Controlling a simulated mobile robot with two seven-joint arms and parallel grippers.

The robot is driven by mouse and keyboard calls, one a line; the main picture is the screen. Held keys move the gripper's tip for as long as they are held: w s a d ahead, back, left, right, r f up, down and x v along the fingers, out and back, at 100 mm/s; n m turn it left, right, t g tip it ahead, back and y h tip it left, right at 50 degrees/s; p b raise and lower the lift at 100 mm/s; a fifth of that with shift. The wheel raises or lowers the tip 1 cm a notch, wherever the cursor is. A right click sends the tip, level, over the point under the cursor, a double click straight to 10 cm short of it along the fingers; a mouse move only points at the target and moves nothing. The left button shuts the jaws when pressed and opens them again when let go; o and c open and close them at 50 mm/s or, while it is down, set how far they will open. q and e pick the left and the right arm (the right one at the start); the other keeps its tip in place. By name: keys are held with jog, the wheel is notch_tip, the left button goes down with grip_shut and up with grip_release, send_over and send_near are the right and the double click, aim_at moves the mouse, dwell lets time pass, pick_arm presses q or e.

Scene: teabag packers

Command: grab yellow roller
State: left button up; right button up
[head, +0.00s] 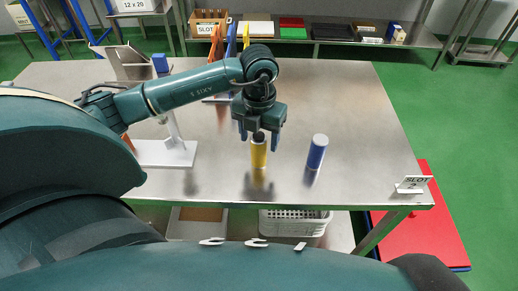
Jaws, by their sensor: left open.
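The yellow roller (259,155) stands upright on the steel table, near its front edge, with a dark top. My left gripper (259,140) points down right above it. Its two fingers are apart, on either side of the roller's top. I cannot tell if they touch it. A blue roller (317,152) with a pale top stands upright to the right, clear of the gripper. My right gripper does not show.
The steel table (350,105) is clear to the right and behind. A white stand (165,153) is at left under my arm. A white basket (294,222) sits below the table.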

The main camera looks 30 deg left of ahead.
aim_at(259, 150)
pick_arm(q)
notch_tip(259, 150, down, 5)
jog(key=shift+f+p, duration=0.1)
jog(key=shift+p, duration=0.3)
jog(key=shift+c, duration=0.3)
